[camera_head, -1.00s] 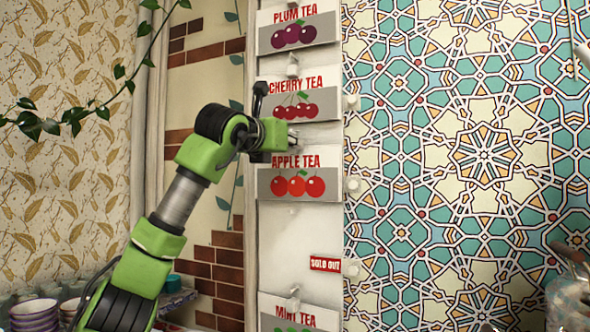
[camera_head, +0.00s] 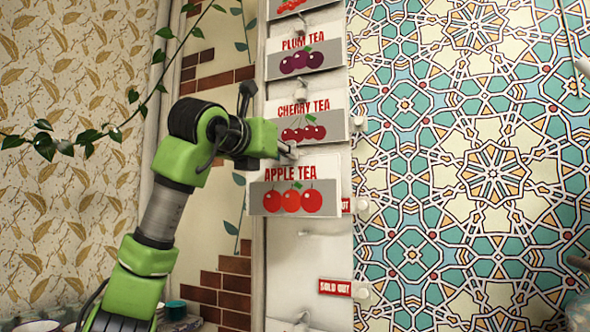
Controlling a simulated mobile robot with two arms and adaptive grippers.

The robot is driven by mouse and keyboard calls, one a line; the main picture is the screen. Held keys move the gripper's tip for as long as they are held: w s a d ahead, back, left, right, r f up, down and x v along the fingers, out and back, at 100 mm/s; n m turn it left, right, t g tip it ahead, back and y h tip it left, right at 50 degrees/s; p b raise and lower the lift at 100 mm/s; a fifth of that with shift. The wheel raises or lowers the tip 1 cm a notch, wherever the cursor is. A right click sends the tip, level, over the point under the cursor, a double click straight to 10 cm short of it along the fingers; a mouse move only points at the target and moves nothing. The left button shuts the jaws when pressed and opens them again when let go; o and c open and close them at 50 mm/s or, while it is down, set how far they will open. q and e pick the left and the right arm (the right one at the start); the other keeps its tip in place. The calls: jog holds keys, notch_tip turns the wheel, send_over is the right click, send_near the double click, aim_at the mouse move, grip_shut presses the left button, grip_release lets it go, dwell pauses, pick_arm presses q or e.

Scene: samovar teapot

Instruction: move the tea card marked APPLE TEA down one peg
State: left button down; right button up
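The APPLE TEA card (camera_head: 291,198), white with a grey band and three red fruits, hangs from my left gripper (camera_head: 287,152). The gripper appears shut on the card's top edge, though the fingertips are small and partly hidden. The card stands out in front of the white board (camera_head: 285,262), slightly left of the cards above. It covers the peg behind it; part of a red SOLD OUT label (camera_head: 347,205) shows at its right edge. Below is a bare slot with a second SOLD OUT label (camera_head: 335,287). My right gripper is not in view.
The CHERRY TEA card (camera_head: 305,115) hangs just above the gripper, and the PLUM TEA card (camera_head: 302,58) above that. A leafy vine (camera_head: 90,138) hangs at the left. A patterned tile wall (camera_head: 470,170) lies right of the board.

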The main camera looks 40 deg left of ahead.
pick_arm(q)
jog(key=b+v, duration=0.2)
jog(key=v, duration=0.8)
jog(key=m+h, duration=0.1)
jog(key=h, duration=0.1)
send_near(279, 190)
jog(key=w+d, duration=0.4)
notch_tip(279, 190, down, 11)
jog(key=w+a+p, duration=0.1)
jog(key=w+a, duration=0.1)
jog(key=shift+w+a+f+m+h, duration=0.25)
jog(key=shift+a+m+h, duration=0.05)
jog(key=shift+w, duration=0.1)
jog(key=w, duration=0.2)
jog(key=w+a+p, duration=0.1)
jog(key=w, duration=0.2)
jog(key=w+a+f+p, duration=0.1)
jog(key=w, duration=0.1)
jog(key=shift+w+a+f, duration=0.1)
jog(key=shift+w+a, duration=0.1)
jog(key=shift+w, duration=0.1)
jog(key=shift+w+f, duration=0.1)
jog(key=shift+f, duration=0.15)
